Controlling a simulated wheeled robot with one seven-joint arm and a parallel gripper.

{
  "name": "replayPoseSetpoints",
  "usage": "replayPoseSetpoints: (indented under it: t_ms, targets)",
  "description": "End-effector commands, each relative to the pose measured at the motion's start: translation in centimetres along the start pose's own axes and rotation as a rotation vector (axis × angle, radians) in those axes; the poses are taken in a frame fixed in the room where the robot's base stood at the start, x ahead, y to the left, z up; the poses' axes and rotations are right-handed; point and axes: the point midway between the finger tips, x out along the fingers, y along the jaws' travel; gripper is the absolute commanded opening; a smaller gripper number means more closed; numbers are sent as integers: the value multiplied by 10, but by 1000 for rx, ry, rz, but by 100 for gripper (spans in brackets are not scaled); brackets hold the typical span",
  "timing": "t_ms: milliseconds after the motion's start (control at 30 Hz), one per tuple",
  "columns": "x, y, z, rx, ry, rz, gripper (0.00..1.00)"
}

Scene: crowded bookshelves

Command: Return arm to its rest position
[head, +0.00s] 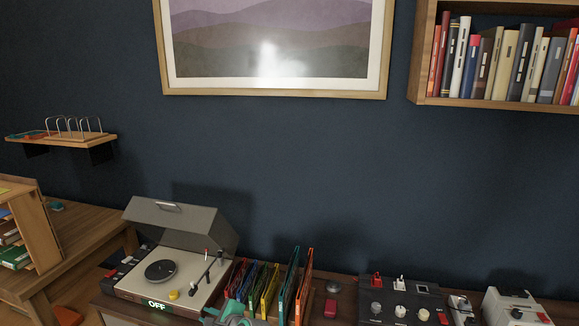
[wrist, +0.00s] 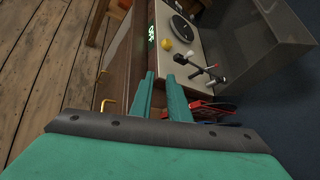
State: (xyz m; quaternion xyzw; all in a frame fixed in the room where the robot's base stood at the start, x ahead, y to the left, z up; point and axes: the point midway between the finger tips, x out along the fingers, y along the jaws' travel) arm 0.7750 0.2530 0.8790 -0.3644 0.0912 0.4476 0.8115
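My gripper (wrist: 161,84) shows in the wrist view as two teal fingers with a narrow gap between them. Nothing is held in the gap. Beyond the fingertips are the front of a wooden cabinet and a record player (wrist: 181,40). In the head view, a teal and grey part of my arm shows at the bottom edge, just right of the record player (head: 165,270) and in front of the upright records. The fingers cannot be made out there.
Colourful upright sleeves (head: 265,285) stand right of the record player, whose lid is raised. Black and white control boxes (head: 400,298) sit further right. A bookshelf (head: 420,60) and a framed picture (head: 275,95) are on the wall. A wooden desk (head: 85,235) stands at left.

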Motion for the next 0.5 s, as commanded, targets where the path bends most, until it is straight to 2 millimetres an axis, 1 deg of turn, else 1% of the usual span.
replayPoseSetpoints:
  t_ms: [33, 100, 200, 300, 367, 500]
  targets:
    - [-5, 15, -25, -39, 31, -19, 15]
    - [-14, 30, -53, -103, 71, -52, 15]
    - [-28, 52, -89, -199, 128, -91, 15]
    - [-46, 76, -122, -297, 187, -123, 15]
    - [-58, 90, -140, -359, 223, -139, 15]
    - [-89, 124, -175, -503, 304, -168, 15]
